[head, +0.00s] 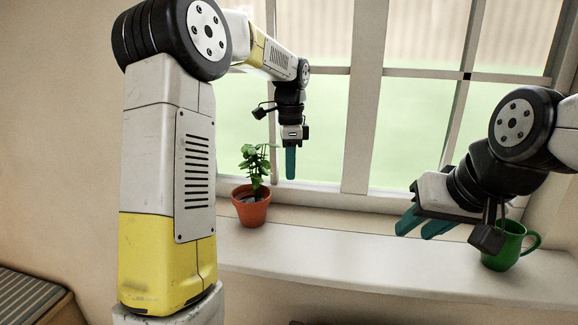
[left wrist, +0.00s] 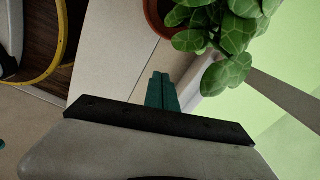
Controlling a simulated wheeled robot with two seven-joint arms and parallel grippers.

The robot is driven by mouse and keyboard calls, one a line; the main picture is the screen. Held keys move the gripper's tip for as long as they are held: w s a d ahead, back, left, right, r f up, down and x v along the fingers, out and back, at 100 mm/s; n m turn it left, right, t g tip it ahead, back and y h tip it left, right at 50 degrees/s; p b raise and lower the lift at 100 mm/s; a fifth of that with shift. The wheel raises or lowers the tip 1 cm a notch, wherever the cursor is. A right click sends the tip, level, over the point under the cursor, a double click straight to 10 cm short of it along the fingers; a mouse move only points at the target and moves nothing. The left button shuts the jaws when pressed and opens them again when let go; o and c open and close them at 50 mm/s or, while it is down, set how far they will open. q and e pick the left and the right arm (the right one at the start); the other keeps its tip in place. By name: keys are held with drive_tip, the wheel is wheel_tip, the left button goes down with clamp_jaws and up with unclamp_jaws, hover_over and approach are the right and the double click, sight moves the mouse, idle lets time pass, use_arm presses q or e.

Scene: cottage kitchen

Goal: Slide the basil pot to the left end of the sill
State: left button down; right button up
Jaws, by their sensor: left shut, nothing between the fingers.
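The basil pot (head: 251,210) is an orange-brown pot with a leafy green plant. It stands upright on the pale window sill (head: 330,245), near the part of the sill hidden by my left arm. My left gripper (head: 291,165) points down, right of the plant and higher than the pot, apart from it. In the left wrist view its teal fingers (left wrist: 161,90) are together and empty, with the pot (left wrist: 156,22) and its leaves just beyond them. My right gripper (head: 425,224) is over the right part of the sill, its two teal fingers apart and empty.
A green mug (head: 509,247) stands at the right of the sill, partly behind my right gripper. The sill between pot and mug is clear. The window frame (head: 357,130) rises behind. A striped seat or bench (head: 28,298) is at lower left.

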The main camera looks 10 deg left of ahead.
use_arm(q)
drive_tip(key=a+f, duration=0.1)
drive_tip(key=f, duration=0.1)
drive_tip(key=a+f, duration=0.1)
drive_tip(key=f, duration=0.1)
drive_tip(key=a+f, duration=0.1)
drive_tip(key=f, duration=0.1)
drive_tip(key=shift+s+f, duration=0.35)
drive_tip(key=shift+s+a, duration=0.1)
drive_tip(key=shift+a, duration=0.35)
drive_tip(key=s+a, duration=0.1)
drive_tip(key=a, duration=0.5)
drive_tip(key=s+a, duration=0.2)
drive_tip(key=a, duration=0.5)
drive_tip(key=s+a, duration=0.2)
drive_tip(key=a, duration=0.4)
drive_tip(key=shift+a, duration=0.25)
drive_tip(key=shift+w, duration=0.1)
